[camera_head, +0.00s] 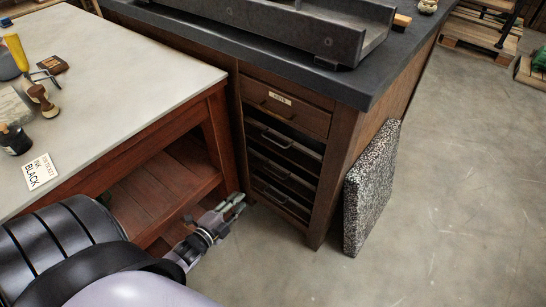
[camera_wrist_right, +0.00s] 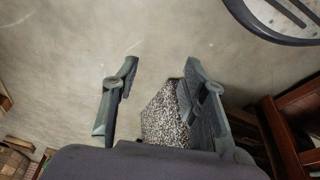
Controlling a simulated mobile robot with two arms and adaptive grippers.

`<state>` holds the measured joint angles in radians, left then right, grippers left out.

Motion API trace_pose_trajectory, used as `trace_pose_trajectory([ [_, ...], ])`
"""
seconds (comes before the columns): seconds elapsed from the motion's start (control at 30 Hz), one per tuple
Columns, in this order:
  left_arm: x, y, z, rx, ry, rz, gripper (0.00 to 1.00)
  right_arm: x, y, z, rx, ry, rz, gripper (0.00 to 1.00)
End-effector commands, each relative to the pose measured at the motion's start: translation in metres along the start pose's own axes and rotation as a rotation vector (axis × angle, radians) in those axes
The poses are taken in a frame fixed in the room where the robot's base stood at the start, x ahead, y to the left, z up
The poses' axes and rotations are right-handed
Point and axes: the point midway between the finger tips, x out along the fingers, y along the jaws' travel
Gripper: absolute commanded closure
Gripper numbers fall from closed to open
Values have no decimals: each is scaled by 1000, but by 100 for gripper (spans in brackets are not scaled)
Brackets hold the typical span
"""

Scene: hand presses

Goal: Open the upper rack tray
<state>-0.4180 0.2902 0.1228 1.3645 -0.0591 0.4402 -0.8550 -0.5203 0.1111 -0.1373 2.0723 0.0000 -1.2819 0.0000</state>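The dark wooden cabinet (camera_head: 322,165) has open rack slots below a closed, labelled drawer (camera_head: 285,106). The upper rack tray (camera_head: 277,140) shows a metal bar handle at its front and sits pushed in. Lower trays (camera_head: 274,172) with similar handles lie beneath it. My left gripper (camera_head: 241,204) is in front of the cabinet's left side, below and left of the upper tray's handle and apart from it. Its fingers are seen nearly edge-on, so their gap is unclear. My right gripper (camera_wrist_right: 161,64) is open and empty in the right wrist view, over the floor.
A speckled stone slab (camera_head: 370,187) leans on the cabinet's right side; it also shows in the right wrist view (camera_wrist_right: 166,118). A pale-topped table (camera_head: 110,85) stands at left, close to the cabinet. Floor at right (camera_head: 460,180) is clear.

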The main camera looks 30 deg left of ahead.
Motion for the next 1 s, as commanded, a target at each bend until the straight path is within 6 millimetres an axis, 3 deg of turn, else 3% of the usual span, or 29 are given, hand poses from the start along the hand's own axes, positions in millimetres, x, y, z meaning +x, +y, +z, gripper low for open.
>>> trace_pose_trajectory([
  [0.2, 10, -63, -16, 263, 130, -250, 74, -46, 2, -4, 4, 41, 7, 60],
  [0.4, 11, -89, -26, 346, 164, -330, 74, -68, 3, -1, 6, 48, 9, 60],
  [0.57, 29, -97, -32, 350, 166, -335, 74, -68, 3, -1, 6, 48, 9, 60],
  [1.0, 119, -123, -51, 348, 165, -332, 74, -55, 3, 2, 6, 49, 9, 60],
])
